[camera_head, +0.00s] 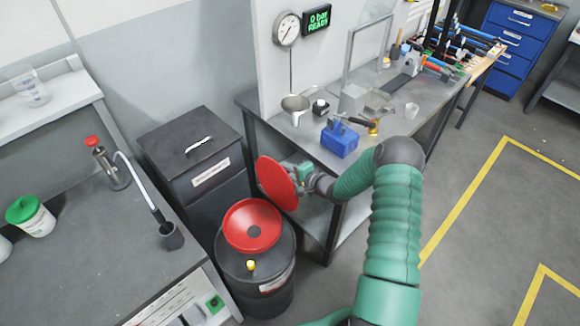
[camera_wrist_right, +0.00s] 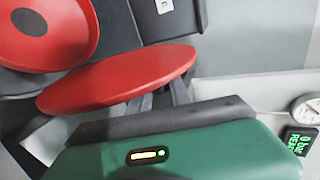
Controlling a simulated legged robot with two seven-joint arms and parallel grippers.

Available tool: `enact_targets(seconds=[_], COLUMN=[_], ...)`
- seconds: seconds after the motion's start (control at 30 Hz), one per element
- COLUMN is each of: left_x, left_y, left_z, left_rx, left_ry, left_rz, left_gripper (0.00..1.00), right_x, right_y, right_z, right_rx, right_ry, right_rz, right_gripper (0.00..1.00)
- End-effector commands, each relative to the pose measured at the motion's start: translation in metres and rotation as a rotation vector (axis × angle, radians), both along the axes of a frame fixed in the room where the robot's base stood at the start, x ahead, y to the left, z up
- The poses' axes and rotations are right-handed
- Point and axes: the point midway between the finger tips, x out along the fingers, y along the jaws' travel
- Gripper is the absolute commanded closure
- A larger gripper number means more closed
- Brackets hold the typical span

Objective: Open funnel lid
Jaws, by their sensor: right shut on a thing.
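The red funnel (camera_head: 252,226) sits on top of the black drum (camera_head: 262,275); its bowl faces up and is uncovered. The red disc-shaped lid (camera_head: 275,183) stands steeply tilted to the right of and above the funnel. My right gripper (camera_head: 303,180) is at the lid's right side and is shut on it; the lid hides the fingertips. In the right wrist view, the lid (camera_wrist_right: 118,76) lies just beyond my green gripper body, and the funnel (camera_wrist_right: 40,32) is at upper left. My left gripper is not in view.
A dark bin (camera_head: 195,150) with a handle stands behind the drum. A steel workbench (camera_head: 300,140) with a blue box (camera_head: 339,138) and tools is close behind my right arm. A grey counter (camera_head: 75,260) is at left. Floor at right is clear.

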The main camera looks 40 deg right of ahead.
Motion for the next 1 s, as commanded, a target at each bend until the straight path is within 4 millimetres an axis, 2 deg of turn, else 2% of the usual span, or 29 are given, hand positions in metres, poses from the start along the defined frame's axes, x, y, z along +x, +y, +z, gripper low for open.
enact_targets(seconds=[0.37, 0.4, 0.57, 0.87, 1.0], left_x=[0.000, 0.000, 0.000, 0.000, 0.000], left_y=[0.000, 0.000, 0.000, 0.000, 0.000], left_z=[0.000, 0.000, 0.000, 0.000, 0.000], left_rx=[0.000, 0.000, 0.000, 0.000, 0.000], left_ry=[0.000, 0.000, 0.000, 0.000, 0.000], left_rz=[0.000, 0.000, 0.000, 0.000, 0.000], left_gripper=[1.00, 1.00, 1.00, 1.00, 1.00], right_x=[0.000, 0.000, 0.000, -0.002, -0.017], right_y=[0.000, -0.001, -0.001, -0.002, -0.005], right_z=[-0.004, -0.004, -0.004, -0.002, 0.004], right_rx=[0.011, 0.011, 0.011, 0.010, 0.009], right_ry=[0.003, 0.003, 0.003, 0.001, 0.002], right_rz=[0.004, 0.004, 0.003, 0.001, -0.001], right_gripper=[1.00, 0.75, 0.56, 0.56, 0.56])
